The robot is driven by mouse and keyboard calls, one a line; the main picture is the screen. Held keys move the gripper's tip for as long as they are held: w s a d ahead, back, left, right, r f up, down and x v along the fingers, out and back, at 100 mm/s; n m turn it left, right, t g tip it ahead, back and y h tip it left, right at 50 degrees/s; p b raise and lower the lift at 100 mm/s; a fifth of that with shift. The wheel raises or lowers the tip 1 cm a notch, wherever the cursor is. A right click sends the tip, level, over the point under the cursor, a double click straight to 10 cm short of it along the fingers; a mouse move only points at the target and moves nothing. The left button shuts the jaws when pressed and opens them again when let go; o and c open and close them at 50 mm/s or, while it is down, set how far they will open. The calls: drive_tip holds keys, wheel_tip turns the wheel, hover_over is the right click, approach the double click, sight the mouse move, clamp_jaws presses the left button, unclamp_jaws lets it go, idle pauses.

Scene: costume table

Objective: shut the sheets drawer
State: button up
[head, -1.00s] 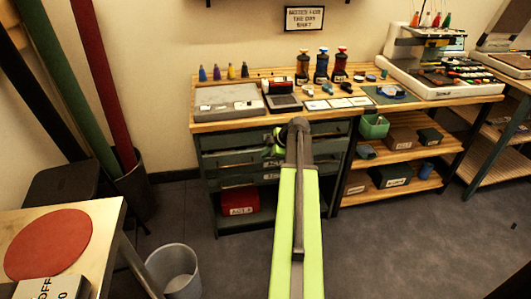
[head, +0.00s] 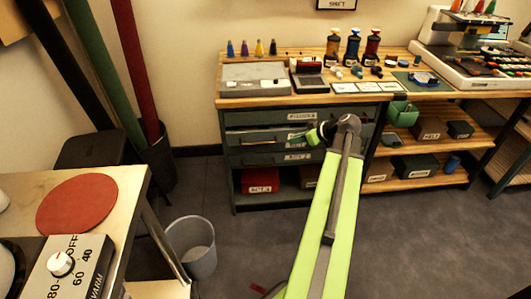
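A dark green drawer unit stands under the wooden worktop (head: 240,101). Its top drawer (head: 260,118) carries a white label too small to read surely. Below it are a middle drawer (head: 250,137) and a lower drawer (head: 250,158), also labelled. The middle one seems to stand out a little, but I cannot tell how far. I cannot read which label says sheets. My gripper (head: 304,138) is in front of the right half of the drawers, pointing left, and hides part of their fronts. Its fingers are too small to tell open from shut, and contact with a drawer is unclear.
A red box (head: 260,181) sits on the shelf under the drawers. Open shelves with boxes and a green bin (head: 403,114) stand to the right. A grey waste bin (head: 191,250) and a table with a red disc (head: 79,204) are at near left.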

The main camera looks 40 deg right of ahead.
sight(259, 143)
drive_tip(key=s+a+f+m+t+y+b, duration=0.1)
drive_tip(key=a+f+m+t+b, duration=0.15)
drive_tip(key=m+b, duration=0.6)
drive_tip(key=s+a+f+m+t+b, duration=0.1)
drive_tip(key=f+m+t+b, duration=0.3)
drive_tip(key=m+b, duration=0.45)
drive_tip(key=shift+m+g, duration=0.25)
drive_tip(key=shift+m, duration=0.55)
drive_tip(key=x, duration=1.8)
drive_tip(key=shift+a+b, duration=0.1)
drive_tip(key=shift+b, duration=0.3)
clamp_jaws()
drive_tip(key=shift+s, duration=0.1)
